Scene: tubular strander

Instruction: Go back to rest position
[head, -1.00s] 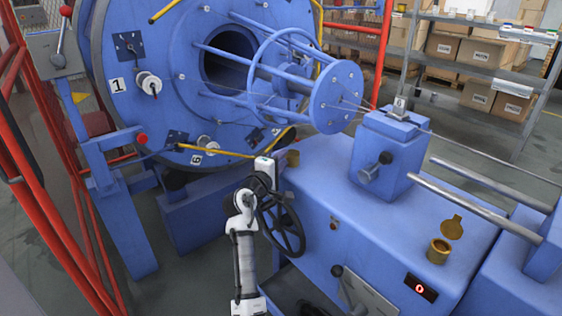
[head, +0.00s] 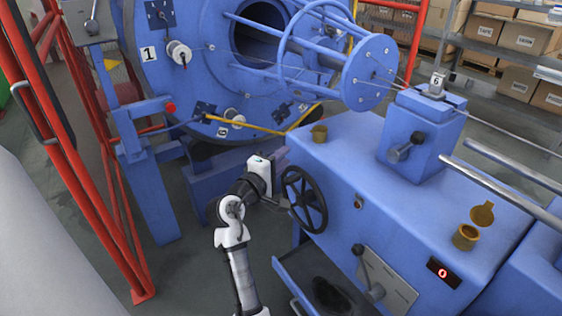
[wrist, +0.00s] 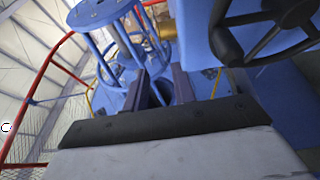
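My gripper (head: 281,204) is just left of the black handwheel (head: 293,187) on the blue machine cabinet, with its tips near the rim. From this view I cannot tell whether they touch. In the wrist view, my two dark fingers (wrist: 161,88) stand apart with a gap between them, and nothing shows held. The handwheel is at upper right in the wrist view (wrist: 222,40), off to the side of the fingers. My arm is bent, rising from the bottom of the head view.
The blue strander drum (head: 205,75) with its cage stands behind. A red guard frame (head: 62,130) is on the left. An open drawer (head: 290,268) juts out below the handwheel. Brass cups (head: 465,238) sit on the cabinet top. Grey floor (head: 185,270) is free left of my arm.

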